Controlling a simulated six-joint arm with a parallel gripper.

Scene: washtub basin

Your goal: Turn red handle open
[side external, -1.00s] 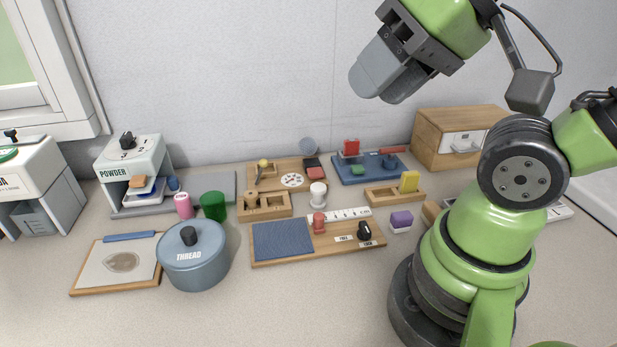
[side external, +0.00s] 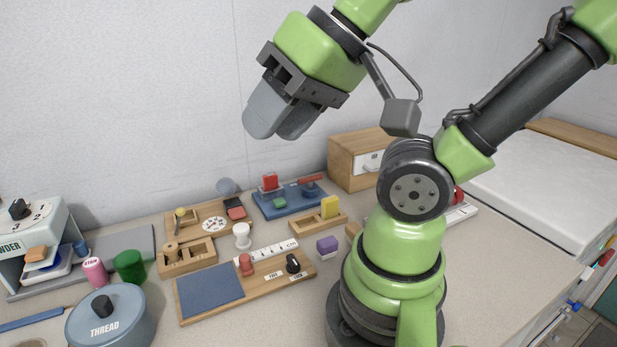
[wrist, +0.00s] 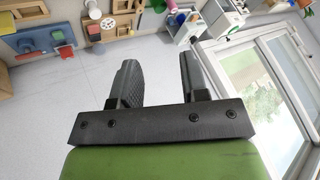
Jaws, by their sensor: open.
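A red bar-shaped handle (side external: 310,180) lies across a blue round pivot on the right part of a blue board (side external: 272,209) at the back of the table. It looks roughly level. My gripper (side external: 280,130) is high above the board in the side view, with open, empty jaws pointing down and left. It is well apart from the handle.
A yellow block (side external: 330,207) in a wooden tray is in front. The air around my gripper is clear.

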